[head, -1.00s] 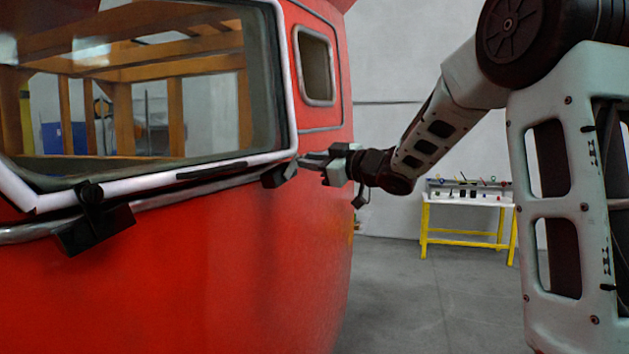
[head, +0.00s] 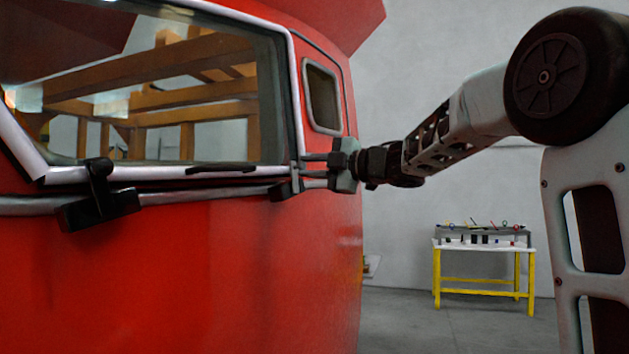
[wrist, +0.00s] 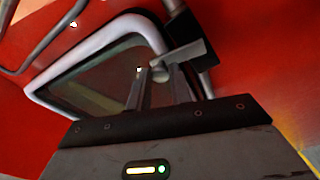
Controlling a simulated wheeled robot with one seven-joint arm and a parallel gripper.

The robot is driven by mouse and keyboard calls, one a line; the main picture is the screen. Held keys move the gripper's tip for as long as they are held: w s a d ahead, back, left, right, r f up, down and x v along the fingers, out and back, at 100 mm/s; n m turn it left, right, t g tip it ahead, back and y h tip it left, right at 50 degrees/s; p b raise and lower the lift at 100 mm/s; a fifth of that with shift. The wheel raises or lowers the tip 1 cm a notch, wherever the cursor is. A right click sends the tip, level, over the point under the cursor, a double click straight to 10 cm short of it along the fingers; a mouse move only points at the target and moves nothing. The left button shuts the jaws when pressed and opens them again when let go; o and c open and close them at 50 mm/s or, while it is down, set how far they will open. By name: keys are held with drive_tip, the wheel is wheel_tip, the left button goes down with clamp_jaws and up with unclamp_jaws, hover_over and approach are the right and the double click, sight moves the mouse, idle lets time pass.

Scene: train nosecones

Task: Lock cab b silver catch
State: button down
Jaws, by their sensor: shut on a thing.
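The silver catch (head: 296,176) sits at the lower right corner of the red cab's windshield frame, on a dark mount (head: 284,190). My gripper (head: 307,167) reaches it from the right, its two fingers pointing left, one above the other. In the wrist view the fingers (wrist: 159,76) close around the catch's light grey end (wrist: 161,68), beside its dark block (wrist: 190,35). The fingers partly hide the catch in the head view. The windshield (head: 150,100) lies against its frame as far as I can see.
A second dark catch (head: 98,205) sits at the windshield's lower left. A black wiper (head: 220,170) lies along the bottom edge. A small side window (head: 322,97) is above my gripper. A yellow-legged table (head: 485,246) stands at the back right. The floor beside the cab is clear.

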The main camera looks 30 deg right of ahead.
drive_tip(key=shift+s+a+n+g+b, duration=0.15)
drive_tip(key=shift+a+n+b, duration=0.2)
drive_tip(key=shift+n, duration=0.3)
drive_tip(key=shift+a+n+g+b, duration=0.15)
drive_tip(key=shift+n+b, duration=0.25)
drive_tip(key=shift+n, duration=0.25)
drive_tip(key=c, duration=1.3)
unclamp_jaws()
drive_tip(key=shift+o, duration=0.2)
drive_tip(key=b+v, duration=0.4)
drive_tip(key=v, duration=1.3)
drive_tip(key=shift+d, duration=0.25)
drive_tip(key=shift+s+f, duration=0.15)
